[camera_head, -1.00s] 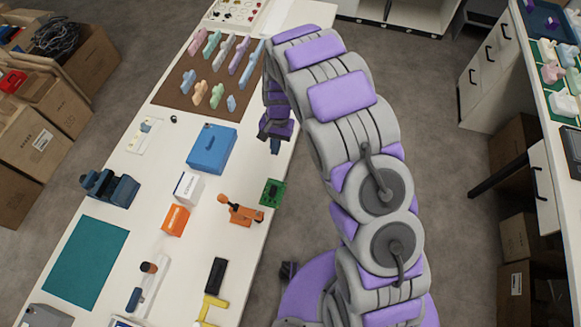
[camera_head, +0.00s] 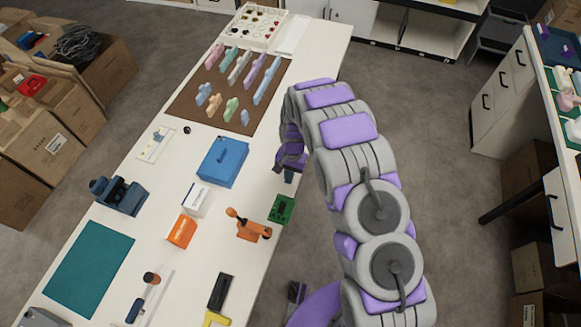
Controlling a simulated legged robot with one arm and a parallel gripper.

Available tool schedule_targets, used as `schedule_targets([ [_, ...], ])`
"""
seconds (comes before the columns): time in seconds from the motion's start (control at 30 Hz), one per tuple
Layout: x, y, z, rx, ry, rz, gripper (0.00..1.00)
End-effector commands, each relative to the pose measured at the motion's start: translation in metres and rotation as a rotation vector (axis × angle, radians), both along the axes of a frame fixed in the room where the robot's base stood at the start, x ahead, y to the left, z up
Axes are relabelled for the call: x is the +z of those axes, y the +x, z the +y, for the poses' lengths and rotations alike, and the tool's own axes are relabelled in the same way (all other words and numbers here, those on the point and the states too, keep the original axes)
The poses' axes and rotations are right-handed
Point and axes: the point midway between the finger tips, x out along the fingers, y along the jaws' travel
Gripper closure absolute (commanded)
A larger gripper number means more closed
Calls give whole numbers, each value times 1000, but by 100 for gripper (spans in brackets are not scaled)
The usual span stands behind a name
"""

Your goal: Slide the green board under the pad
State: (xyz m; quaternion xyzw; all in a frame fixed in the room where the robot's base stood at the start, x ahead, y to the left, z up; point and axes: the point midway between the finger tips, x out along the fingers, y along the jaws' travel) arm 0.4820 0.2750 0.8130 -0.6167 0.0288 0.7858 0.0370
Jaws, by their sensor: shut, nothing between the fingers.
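The green board (camera_head: 283,209) is a small square with dark parts, lying flat near the right edge of the white table. A pad on that device is too small to make out. A plain teal mat (camera_head: 90,268) lies flat at the lower left of the table. My gripper (camera_head: 289,177) is shut and empty, pointing down just above the board in the picture. Contact with the board cannot be seen.
A blue box (camera_head: 222,161), a white box (camera_head: 196,199) and an orange box (camera_head: 181,232) stand left of the board. A black-and-yellow tool (camera_head: 218,298) lies below. A brown mat (camera_head: 225,100) with several pastel pieces lies at the far end. The table's right edge is close to the board.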

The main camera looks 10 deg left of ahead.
Motion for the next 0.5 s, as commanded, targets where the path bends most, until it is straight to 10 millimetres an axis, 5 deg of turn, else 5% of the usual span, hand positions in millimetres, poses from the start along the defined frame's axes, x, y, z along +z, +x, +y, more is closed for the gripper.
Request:
schedule_targets([
  [0.2, 0, -28, 2, 2, -3, 9, 100],
  [0.5, 1, -38, 3, 2, -2, 7, 100],
])
